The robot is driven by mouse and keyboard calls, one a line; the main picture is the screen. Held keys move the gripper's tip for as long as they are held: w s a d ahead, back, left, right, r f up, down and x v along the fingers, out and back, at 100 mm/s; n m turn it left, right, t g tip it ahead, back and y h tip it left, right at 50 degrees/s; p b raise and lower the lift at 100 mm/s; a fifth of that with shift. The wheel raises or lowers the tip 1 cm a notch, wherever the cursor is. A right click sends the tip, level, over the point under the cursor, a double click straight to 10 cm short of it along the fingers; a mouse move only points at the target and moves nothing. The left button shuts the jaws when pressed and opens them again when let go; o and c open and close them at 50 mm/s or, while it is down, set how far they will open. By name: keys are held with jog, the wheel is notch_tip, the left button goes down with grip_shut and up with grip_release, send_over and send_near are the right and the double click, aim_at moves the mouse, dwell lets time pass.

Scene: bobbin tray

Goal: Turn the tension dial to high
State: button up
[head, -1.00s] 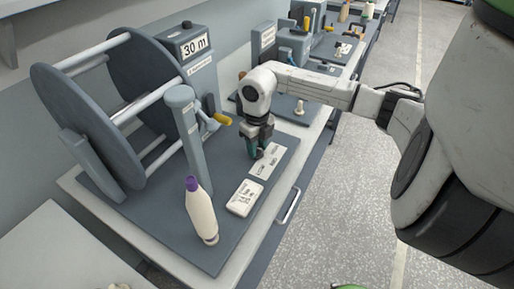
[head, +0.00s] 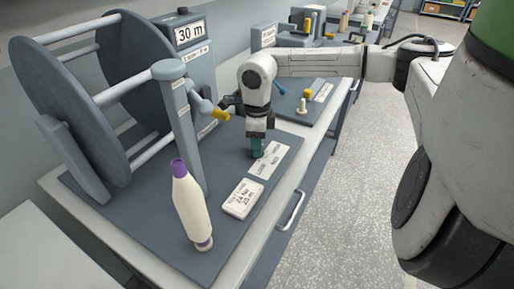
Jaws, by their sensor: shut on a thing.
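My gripper (head: 256,152) points straight down at the right part of the grey base board, its teal fingers low beside a white label plate (head: 271,161) with small lettering. The fingers are shut on the tension dial, which they and the wrist hide. The dial's pointer and setting cannot be made out.
A large grey reel (head: 68,110) stands at left, with a grey post (head: 180,125) and yellow-handled crank (head: 220,114) before it. A counter (head: 190,34) reads 30 m. Open floor lies right.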

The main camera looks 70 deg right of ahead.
jog(key=shift+n, duration=0.3)
jog(key=o, duration=1)
jog(key=shift+o, duration=0.2)
notch_tip(320, 180, up, 11)
jog(key=b, duration=0.1)
jog(key=shift+f, duration=0.15)
dwell(0.4)
